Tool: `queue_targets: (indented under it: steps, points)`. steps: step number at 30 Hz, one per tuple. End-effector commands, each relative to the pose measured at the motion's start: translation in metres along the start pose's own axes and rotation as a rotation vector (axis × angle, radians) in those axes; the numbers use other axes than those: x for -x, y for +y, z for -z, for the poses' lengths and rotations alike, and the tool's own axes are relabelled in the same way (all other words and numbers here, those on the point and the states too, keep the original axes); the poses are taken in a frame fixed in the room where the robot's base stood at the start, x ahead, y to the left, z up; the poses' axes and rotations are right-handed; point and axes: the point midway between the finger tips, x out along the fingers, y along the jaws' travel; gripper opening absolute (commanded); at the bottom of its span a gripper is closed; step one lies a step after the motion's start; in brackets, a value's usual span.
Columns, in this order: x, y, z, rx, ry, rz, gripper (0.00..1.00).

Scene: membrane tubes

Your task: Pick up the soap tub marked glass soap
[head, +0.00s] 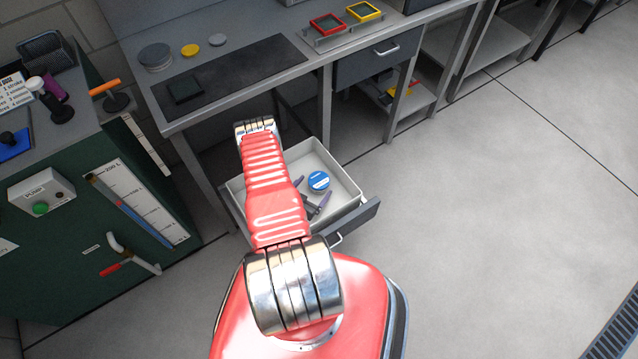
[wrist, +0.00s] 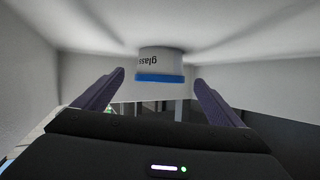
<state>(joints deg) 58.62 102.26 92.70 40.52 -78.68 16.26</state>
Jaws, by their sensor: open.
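The soap tub (head: 318,181) has a blue lid and stands in the open drawer (head: 345,171). In the wrist view the white tub (wrist: 160,62) appears upside down, with the word "glass" and a blue band at its lid; the rest of the label is not readable. My gripper (head: 314,193) is inside the drawer, close to the tub. In the wrist view my gripper (wrist: 159,80) is open, its two purple fingers left and right of the tub in the picture, with gaps on both sides. It holds nothing.
The light drawer walls surround the tub and my fingers. The workbench (head: 290,48) stands behind the drawer, with a dark mat (head: 240,75) on it. A green cabinet (head: 60,250) stands at the left. The floor (head: 480,200) at the right is clear.

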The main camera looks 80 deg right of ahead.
Motion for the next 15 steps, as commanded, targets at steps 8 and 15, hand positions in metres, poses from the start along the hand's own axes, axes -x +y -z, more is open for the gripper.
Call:
queue_targets:
  steps: [8, 15]
  points:
    - [-0.04, 0.0, 0.001, -0.003, 0.003, -0.001, 0.9]
    - [-0.052, -0.001, 0.0, 0.001, 0.0, 0.002, 0.9]
